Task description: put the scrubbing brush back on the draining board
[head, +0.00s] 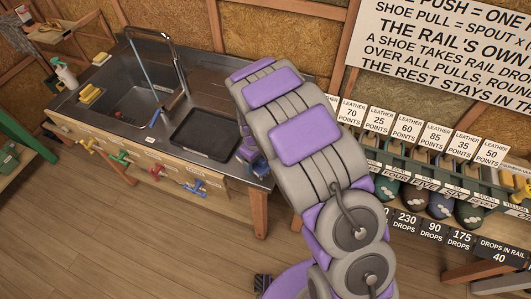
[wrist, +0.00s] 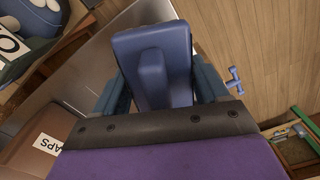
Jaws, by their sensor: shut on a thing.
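A blue block with a raised ridge, which looks like the scrubbing brush (wrist: 154,70), sits between the teal fingers of my gripper (wrist: 157,90) in the wrist view. My gripper is shut on it. In the head view my gripper (head: 252,158) is at the right front corner of the sink unit, mostly hidden by my arm. The steel draining board (head: 207,104) lies right of the sink basin and bears a dark shallow tray (head: 203,134). My gripper is just right of that tray. I cannot tell whether the brush touches the steel.
The sink basin (head: 139,100) has a tall tap (head: 178,65) beside it. Yellow sponges (head: 90,95) and a spray bottle (head: 65,75) stand at left. Coloured taps (head: 120,157) stick out of the front. A rack of labelled bins (head: 430,165) stands at right.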

